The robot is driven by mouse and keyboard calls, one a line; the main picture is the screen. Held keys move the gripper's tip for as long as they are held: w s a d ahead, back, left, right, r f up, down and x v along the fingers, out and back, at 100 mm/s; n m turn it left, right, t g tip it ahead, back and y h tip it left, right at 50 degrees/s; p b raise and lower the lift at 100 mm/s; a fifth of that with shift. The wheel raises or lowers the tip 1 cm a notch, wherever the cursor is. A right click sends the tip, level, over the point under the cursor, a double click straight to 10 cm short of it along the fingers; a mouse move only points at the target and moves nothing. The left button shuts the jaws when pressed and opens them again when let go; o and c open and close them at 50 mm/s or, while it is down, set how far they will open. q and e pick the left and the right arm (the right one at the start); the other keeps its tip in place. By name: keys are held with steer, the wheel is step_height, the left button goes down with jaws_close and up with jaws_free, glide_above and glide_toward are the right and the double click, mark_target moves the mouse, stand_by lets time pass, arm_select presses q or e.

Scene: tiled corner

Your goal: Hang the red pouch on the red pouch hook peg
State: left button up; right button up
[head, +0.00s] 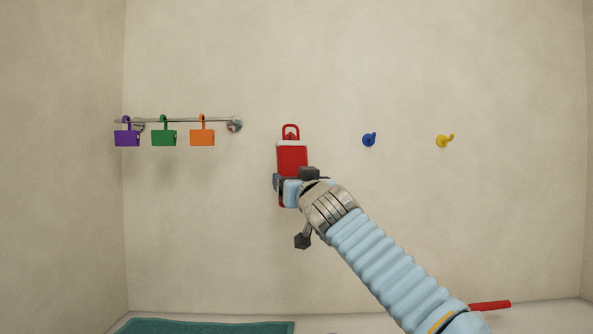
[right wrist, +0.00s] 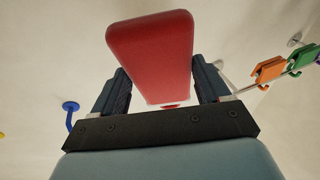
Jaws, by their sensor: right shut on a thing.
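The red pouch (head: 291,158) is upright against the wall in the head view, with its red loop (head: 291,128) at the top. Something small and red shows inside the loop, probably the red peg; I cannot tell whether the loop is around it or only in front of it. My right gripper (head: 289,190) is shut on the lower part of the pouch. In the right wrist view the pouch (right wrist: 150,55) stands between the two fingers of my right gripper (right wrist: 163,90), and its loop is mostly hidden. My left gripper is not in view.
A blue hook (head: 369,140) and a yellow hook (head: 444,141) are on the wall to the right. Purple (head: 127,139), green (head: 164,138) and orange (head: 202,138) pouches hang from a metal rail (head: 180,120) at left. A teal mat (head: 210,327) lies below.

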steer(key=shift+w+p, duration=1.2)
steer(key=shift+w, duration=0.3)
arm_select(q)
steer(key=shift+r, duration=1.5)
arm_select(e)
steer(key=shift+w+f, duration=0.6)
steer(key=shift+w, duration=0.2)
steer(key=o, duration=1)
arm_select(q)
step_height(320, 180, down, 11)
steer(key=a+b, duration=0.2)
steer(key=b, duration=0.8)
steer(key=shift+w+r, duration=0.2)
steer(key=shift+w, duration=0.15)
arm_select(e)
steer(key=v, duration=1.3)
steer(key=shift+s+d, duration=0.15)
steer(key=shift+s, duration=0.2)
